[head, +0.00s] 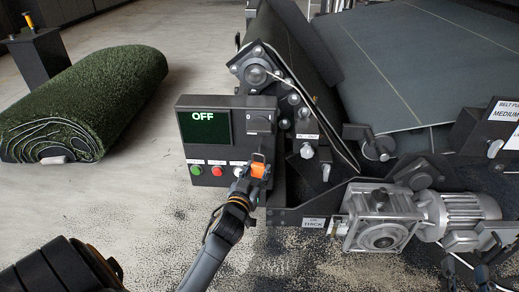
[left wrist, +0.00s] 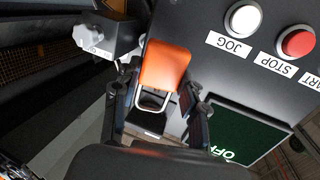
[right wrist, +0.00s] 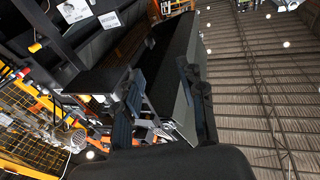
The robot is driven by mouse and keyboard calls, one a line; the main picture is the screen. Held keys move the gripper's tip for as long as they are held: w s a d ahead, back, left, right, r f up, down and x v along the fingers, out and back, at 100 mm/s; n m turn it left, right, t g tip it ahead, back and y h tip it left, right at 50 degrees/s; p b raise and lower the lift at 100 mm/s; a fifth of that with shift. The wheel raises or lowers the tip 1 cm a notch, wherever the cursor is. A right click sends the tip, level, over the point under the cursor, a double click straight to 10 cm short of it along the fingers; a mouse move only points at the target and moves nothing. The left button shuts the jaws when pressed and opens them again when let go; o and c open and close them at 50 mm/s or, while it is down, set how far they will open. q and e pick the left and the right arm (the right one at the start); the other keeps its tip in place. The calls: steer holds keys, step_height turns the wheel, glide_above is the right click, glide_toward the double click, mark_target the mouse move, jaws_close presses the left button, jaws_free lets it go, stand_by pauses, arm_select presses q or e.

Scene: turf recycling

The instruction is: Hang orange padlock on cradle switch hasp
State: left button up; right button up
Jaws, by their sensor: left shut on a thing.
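The orange padlock (head: 259,170) is in my left gripper (head: 247,178), in front of the lower right of the control box (head: 226,178). In the left wrist view the padlock body (left wrist: 165,68) and pale shackle (left wrist: 152,101) show between the fingers (left wrist: 152,108). The shackle points toward the dark rotary switch (head: 260,122), right of the OFF screen. In the head view the padlock is below this switch, apart from it. The hasp hole cannot be made out. My right gripper (head: 470,256) is open and empty at lower right; its fingers show in the right wrist view (right wrist: 160,100).
The box bears an OFF screen (head: 203,127) and green (head: 195,170), red (head: 217,171) and white buttons. A grey motor (head: 460,212) and belt machinery stand to the right. A turf roll (head: 85,100) lies at left. The floor between is clear.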

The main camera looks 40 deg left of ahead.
step_height(320, 180, down, 2)
steer(key=shift+d+f+g+h, duration=0.15)
steer(key=shift+g+h, duration=0.15)
steer(key=shift+g, duration=0.2)
arm_select(q)
steer(key=shift+p, duration=0.35)
arm_select(e)
steer(key=shift+f, duration=0.15)
stand_by(0.5)
steer(key=shift+s+d+f+g, duration=0.1)
steer(key=shift+d+f+g, duration=0.05)
steer(key=shift+f+g, duration=0.3)
steer(key=shift+s+d+f+g, duration=0.1)
steer(key=shift+f+g, duration=0.25)
steer(key=shift+f, duration=0.2)
steer(key=shift+w+r, duration=0.1)
steer(key=shift+r, duration=0.05)
arm_select(q)
steer(key=shift+w+a+r, duration=0.1)
steer(key=shift+w+a, duration=0.15)
steer(key=shift+w, duration=0.15)
arm_select(e)
steer(key=shift+f, duration=0.2)
arm_select(q)
steer(key=shift+w+a, duration=0.1)
steer(key=shift+w, duration=0.1)
arm_select(e)
steer(key=shift+s+f+g, duration=0.2)
steer(key=shift+f+g, duration=0.1)
steer(key=shift+f, duration=0.1)
